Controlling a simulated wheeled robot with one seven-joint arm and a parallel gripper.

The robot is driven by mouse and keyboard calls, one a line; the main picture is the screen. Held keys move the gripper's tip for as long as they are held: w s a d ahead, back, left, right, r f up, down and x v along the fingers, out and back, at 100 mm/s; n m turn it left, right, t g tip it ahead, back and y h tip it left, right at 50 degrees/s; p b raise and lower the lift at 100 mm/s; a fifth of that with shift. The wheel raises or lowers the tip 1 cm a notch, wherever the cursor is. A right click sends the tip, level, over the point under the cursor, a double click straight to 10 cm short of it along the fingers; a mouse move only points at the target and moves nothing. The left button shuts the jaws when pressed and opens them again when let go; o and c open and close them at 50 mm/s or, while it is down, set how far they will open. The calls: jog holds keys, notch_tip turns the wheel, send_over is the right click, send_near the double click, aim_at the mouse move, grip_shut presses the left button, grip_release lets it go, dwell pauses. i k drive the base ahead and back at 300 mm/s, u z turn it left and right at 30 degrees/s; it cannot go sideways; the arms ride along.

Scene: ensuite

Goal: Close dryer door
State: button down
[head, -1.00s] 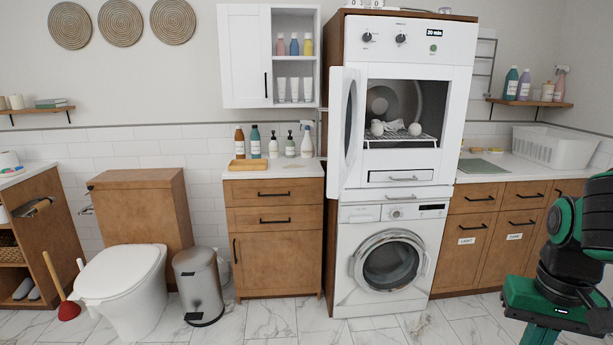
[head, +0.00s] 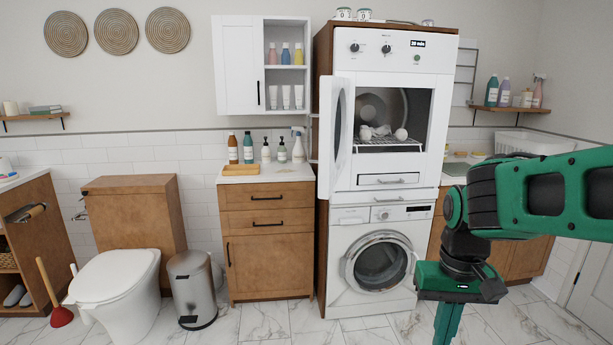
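The dryer (head: 397,64) is the upper white machine of the stack, with its drum opening uncovered. Its white door (head: 338,137) is hinged at the left and stands wide open, swung out towards me. A rack with light-coloured items (head: 385,136) shows inside the dryer. My gripper (head: 446,325) hangs at the lower right, pointing down, in front of and to the right of the washing machine. It is well apart from the dryer door. Its fingers run off the bottom of the picture, and their tips are hidden.
The washing machine (head: 379,262) under the dryer has its round door shut. A wooden cabinet (head: 270,240) with bottles on top stands left of the stack. A bin (head: 192,290) and toilet (head: 118,285) are further left. Marble floor in front is clear.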

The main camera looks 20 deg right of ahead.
aim_at(335, 91)
jog(key=u, duration=0.05)
jog(key=i, duration=1.05)
jog(key=z, duration=0.05)
